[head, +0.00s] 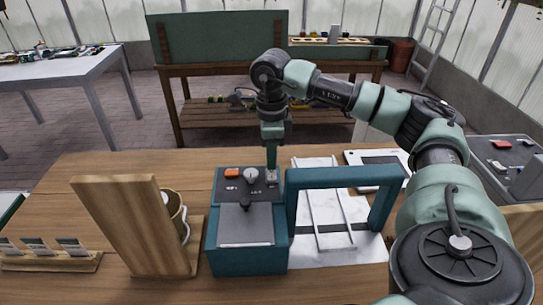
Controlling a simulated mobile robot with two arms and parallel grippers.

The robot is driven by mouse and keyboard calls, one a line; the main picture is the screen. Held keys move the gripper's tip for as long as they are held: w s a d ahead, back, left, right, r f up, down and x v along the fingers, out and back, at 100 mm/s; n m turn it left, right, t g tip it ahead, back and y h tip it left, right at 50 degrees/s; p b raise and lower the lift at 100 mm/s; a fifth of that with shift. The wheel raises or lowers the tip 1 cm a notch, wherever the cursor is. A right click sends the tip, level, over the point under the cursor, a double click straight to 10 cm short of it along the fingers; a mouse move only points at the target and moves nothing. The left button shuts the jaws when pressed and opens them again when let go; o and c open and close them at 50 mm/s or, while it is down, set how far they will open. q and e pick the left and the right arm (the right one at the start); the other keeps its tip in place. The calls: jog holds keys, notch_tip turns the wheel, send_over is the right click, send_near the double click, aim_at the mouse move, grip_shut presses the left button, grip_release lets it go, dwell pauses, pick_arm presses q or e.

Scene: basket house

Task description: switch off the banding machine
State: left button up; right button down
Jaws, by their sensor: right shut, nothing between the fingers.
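The banding machine is a teal box (245,259) with a dark control panel on top and a teal arch (340,178) to its right. The panel carries an orange button (232,173), a round pale dial (251,176) and a small metal switch (271,176) at its far right corner. A black knob (245,203) sits nearer the front. My right gripper (271,165) points straight down, shut and empty, with its tips at or just above the metal switch. I cannot tell whether they touch it, nor which way the switch is set. My left gripper is out of view.
A wooden stand (135,225) with a coil behind it stands left of the machine. A wooden card holder (50,262) lies at far left. White sheets (335,255) lie under the arch. A grey tray (505,160) is at right. The tabletop behind the stand is clear.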

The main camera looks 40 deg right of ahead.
jog(key=shift+f+b, duration=0.5)
jog(key=shift+f, duration=0.25)
jog(key=shift+r, duration=0.1)
jog(key=shift+r+p, duration=2.6)
jog(key=shift+r, duration=0.85)
